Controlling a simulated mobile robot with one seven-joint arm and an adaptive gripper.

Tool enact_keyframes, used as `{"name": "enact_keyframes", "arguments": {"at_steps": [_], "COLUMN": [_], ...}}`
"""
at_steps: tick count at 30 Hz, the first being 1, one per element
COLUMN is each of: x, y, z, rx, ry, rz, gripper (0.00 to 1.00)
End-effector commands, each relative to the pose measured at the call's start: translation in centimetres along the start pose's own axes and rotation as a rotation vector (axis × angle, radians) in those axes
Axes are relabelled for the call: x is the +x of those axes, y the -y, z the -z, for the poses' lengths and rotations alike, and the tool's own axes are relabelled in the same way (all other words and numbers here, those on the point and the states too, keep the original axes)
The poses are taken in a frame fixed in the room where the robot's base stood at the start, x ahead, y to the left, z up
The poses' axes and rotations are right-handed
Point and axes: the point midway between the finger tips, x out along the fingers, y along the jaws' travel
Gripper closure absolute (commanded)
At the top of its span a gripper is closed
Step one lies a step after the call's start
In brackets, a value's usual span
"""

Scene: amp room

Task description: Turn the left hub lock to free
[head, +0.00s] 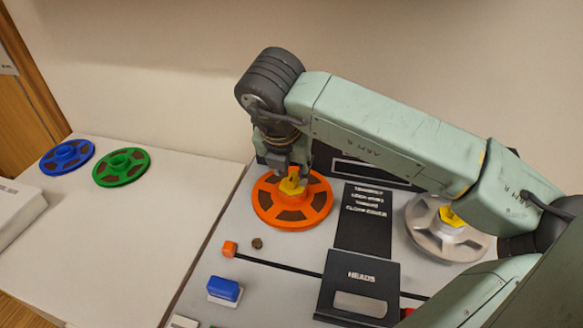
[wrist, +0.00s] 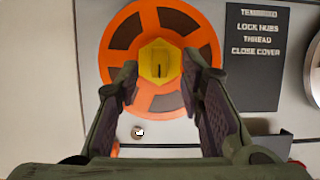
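The left hub lock (head: 292,186) is a yellow knob at the centre of an orange reel (head: 265,212) on the deck. In the wrist view the lock (wrist: 160,62) is six-sided, with a short dark upright mark. My gripper (head: 291,170) points down over it. In the wrist view my gripper's (wrist: 160,75) fingers are spread, one on each side of the lock. I cannot tell whether either fingertip touches it. In the head view my gripper partly hides the lock. The right hub lock (head: 452,216) is yellow too, on a grey reel (head: 425,237).
A dark label panel (head: 364,222) lies between the reels, with a black HEADS cover (head: 362,275) in front. A blue block (head: 224,289) and an orange knob (head: 230,249) are front left. Blue (head: 67,157) and green (head: 121,167) reels lie on the left surface, otherwise largely clear.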

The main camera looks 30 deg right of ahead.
Motion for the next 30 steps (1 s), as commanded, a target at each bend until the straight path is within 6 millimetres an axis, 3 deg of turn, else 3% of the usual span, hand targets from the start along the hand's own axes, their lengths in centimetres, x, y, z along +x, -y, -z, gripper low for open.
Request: {"name": "enact_keyframes", "arguments": {"at_steps": [6, 16, 30], "x": [2.3, 2.8, 2.7], "y": [0.0, 0.0, 0.0], "z": [0.0, 0.0, 0.0], "rx": [0.000, -0.001, 0.000], "ry": [-0.001, 0.001, 0.001], "rz": [0.000, 0.000, 0.000], "gripper": [0.65, 0.65, 0.96]}}
